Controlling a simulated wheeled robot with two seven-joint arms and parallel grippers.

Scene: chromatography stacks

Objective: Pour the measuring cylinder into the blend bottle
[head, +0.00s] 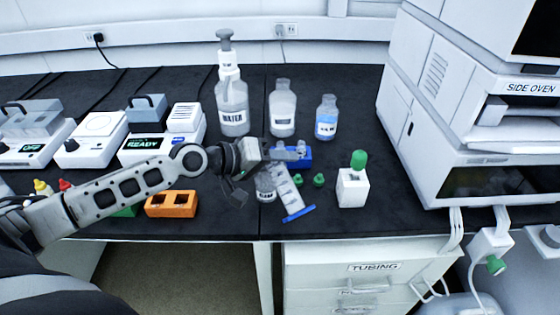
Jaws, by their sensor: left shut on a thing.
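My left gripper (280,158) is shut on the measuring cylinder (287,190), a clear graduated tube with a blue foot (298,214). The cylinder is tilted, its foot at the lower right, near the bench's front edge. Its upper end is hidden by the gripper. A small clear bottle (265,188) with a white label stands just left of the cylinder, partly under the gripper. Its label is too small to read, so I cannot tell whether it is the blend bottle. Whether the cylinder touches it is unclear. My right gripper is out of view.
A water bottle (232,108), a clear bottle (282,112) and a blue-labelled bottle (326,120) stand behind. A blue rack (300,157), green caps (318,180) and a white, green-topped bottle (353,188) are nearby. An orange rack (171,204) lies left; stacked instruments (430,110) stand right.

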